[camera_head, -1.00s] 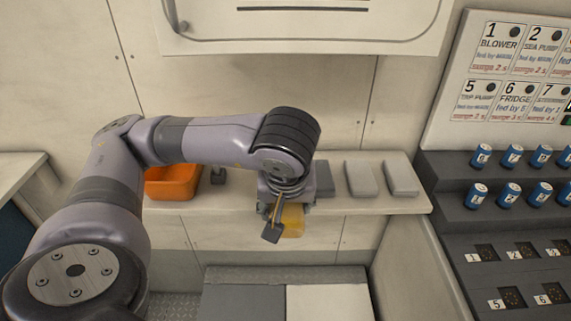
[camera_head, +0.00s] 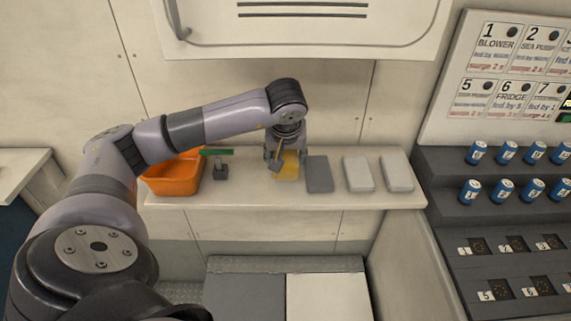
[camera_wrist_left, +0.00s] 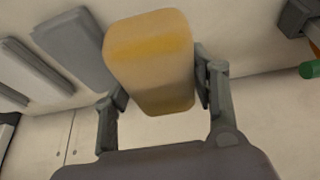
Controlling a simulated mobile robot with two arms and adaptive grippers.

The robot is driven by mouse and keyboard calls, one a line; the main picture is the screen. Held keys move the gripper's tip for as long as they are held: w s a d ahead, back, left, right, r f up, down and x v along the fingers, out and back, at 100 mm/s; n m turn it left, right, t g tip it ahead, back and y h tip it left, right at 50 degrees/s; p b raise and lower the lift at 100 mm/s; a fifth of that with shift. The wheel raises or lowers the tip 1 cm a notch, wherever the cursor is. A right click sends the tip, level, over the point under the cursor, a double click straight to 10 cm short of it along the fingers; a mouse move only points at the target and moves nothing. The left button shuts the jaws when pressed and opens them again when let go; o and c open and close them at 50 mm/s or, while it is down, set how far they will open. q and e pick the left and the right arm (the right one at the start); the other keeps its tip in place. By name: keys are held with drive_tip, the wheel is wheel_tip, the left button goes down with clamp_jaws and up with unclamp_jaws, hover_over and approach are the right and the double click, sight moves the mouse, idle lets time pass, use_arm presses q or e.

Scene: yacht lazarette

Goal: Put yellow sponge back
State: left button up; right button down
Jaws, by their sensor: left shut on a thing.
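The yellow sponge (camera_head: 288,168) is at the shelf (camera_head: 240,196), left of a dark grey pad (camera_head: 319,174). My left gripper (camera_head: 286,158) is above it with its fingers around it. In the left wrist view the sponge (camera_wrist_left: 150,62) sits between the two fingers (camera_wrist_left: 160,95), which grip its sides. I cannot tell whether its underside touches the shelf. My right gripper is not in view.
Two light grey pads (camera_head: 358,173) lie further right on the shelf. A green-topped tool on a dark stand (camera_head: 220,170) and an orange bin (camera_head: 172,178) are to the left. Blue cans (camera_head: 470,191) stand on dark steps at right.

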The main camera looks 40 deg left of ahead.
use_arm(q)
wheel_tip(320, 180, down, 3)
drive_tip(key=shift+f+p, duration=0.1)
drive_tip(key=shift+p, duration=0.7)
drive_tip(key=shift+w+a+f, duration=0.1)
drive_tip(key=shift+w+f, duration=0.05)
drive_tip(key=shift+f, duration=0.3)
drive_tip(key=o, duration=0.7)
drive_tip(key=shift+o, duration=0.2)
drive_tip(key=shift+r, duration=0.3)
drive_tip(key=b+v, duration=0.1)
drive_tip(key=v, duration=1)
drive_tip(key=shift+r+b, duration=0.35)
drive_tip(key=shift+b, duration=0.05)
